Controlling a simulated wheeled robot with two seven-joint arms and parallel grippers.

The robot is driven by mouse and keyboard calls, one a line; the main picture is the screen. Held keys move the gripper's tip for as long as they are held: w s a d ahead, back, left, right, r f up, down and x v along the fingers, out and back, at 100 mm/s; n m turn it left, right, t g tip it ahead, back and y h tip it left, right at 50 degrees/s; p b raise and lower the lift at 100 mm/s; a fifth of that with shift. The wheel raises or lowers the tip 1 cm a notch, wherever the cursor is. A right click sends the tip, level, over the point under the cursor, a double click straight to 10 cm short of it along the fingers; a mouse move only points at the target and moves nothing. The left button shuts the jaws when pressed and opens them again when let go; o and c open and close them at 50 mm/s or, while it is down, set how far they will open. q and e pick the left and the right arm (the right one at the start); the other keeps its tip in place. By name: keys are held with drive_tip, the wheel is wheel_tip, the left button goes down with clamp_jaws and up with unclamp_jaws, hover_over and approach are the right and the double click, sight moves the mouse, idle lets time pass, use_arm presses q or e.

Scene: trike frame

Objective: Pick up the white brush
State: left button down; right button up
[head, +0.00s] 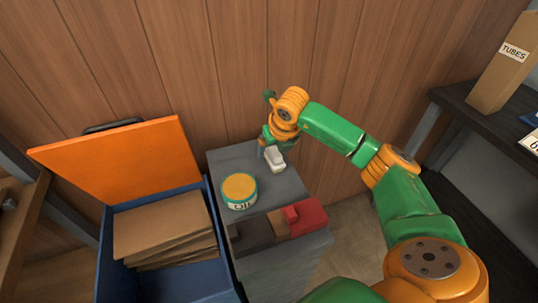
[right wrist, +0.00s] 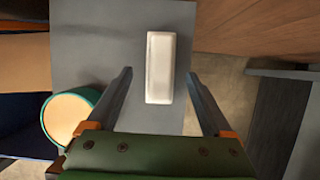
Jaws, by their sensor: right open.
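The white brush (head: 275,159) is a small pale block lying on the grey top of a small cabinet (head: 285,188). In the right wrist view the brush (right wrist: 160,67) is upright in the picture, with a gap on each side to the fingers. My right gripper (right wrist: 159,72) is open and empty, its two fingers on either side of the brush as seen from above. In the head view my right gripper (head: 267,142) is at the brush's far side, partly hidden by its own wrist. I cannot tell how far above the top the fingertips are. My left gripper is not in view.
A tin with a yellow lid (head: 239,190) stands left of the brush. An open blue box (head: 180,285) with a raised orange lid (head: 120,165) holds brown cardboard pieces (head: 165,225). Red and dark items (head: 305,215) sit in the cabinet's front. A wooden wall is behind.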

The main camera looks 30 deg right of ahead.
sight(272, 150)
drive_tip(key=x, duration=0.3)
drive_tip(key=shift+w+a+f, duration=0.1)
drive_tip(key=shift+w+f, duration=0.1)
clamp_jaws()
drive_tip(key=shift+r, duration=0.1)
drive_tip(key=shift+r, duration=0.25)
drive_tip(key=r, duration=0.3)
drive_tip(key=shift+a+r, duration=0.15)
drive_tip(key=shift+a, duration=0.2)
drive_tip(key=s+a+r, duration=0.6)
drive_tip(key=a+r, duration=0.3)
drive_tip(key=a, duration=0.3)
drive_tip(key=shift+s, duration=0.2)
